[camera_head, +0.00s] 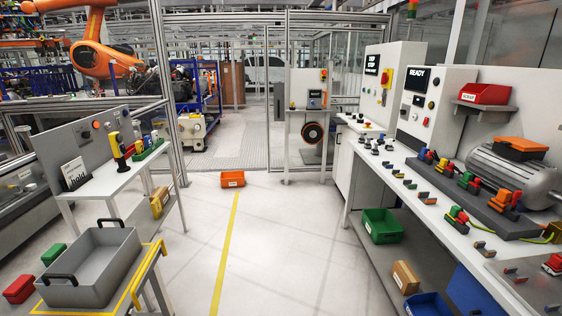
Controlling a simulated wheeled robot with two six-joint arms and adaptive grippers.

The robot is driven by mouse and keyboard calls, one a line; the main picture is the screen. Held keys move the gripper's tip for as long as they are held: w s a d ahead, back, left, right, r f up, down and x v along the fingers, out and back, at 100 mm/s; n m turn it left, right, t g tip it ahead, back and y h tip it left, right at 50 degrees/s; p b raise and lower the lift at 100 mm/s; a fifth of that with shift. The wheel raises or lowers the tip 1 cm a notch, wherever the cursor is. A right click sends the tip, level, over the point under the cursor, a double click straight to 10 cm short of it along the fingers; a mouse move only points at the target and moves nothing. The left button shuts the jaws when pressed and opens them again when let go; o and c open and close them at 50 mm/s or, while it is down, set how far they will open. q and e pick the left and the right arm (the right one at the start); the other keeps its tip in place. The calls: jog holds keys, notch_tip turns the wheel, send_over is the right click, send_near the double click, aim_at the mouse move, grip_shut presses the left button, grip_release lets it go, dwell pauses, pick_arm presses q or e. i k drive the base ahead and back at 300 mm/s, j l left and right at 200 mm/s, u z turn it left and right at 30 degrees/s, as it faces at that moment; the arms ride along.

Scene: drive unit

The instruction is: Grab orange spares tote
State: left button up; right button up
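A small orange tote (232,180) with a white label on its front sits on the floor ahead, near the far end of the yellow floor line. It is upright and nothing stands against it. Its inside is too small to make out. Neither of my grippers shows in the head view.
A yellow line (226,252) runs along the clear floor. At left, a grey tote with black handles (92,262) stands on a yellow-edged stand. At right is a long workbench (430,205), with a green bin (382,225) below it. A fenced robot cell lies behind.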

aim_at(233, 180)
jog(key=i+l+u, duration=0.1)
jog(key=i+u, duration=0.2)
jog(key=i, duration=2.15)
jog(key=i+j+u, duration=0.2)
jog(key=i, duration=0.9)
jog(key=i+u, duration=0.15)
jog(key=i, duration=0.95)
jog(key=i+l+u, duration=0.2)
jog(key=i, duration=0.95)
jog(key=i+j, duration=0.15)
jog(key=i, duration=0.3)
jog(key=i+j, duration=0.1)
jog(key=i, duration=0.35)
jog(key=i+j, duration=0.15)
jog(key=i, duration=0.3)
jog(key=i+j, duration=0.1)
jog(key=i, duration=0.35)
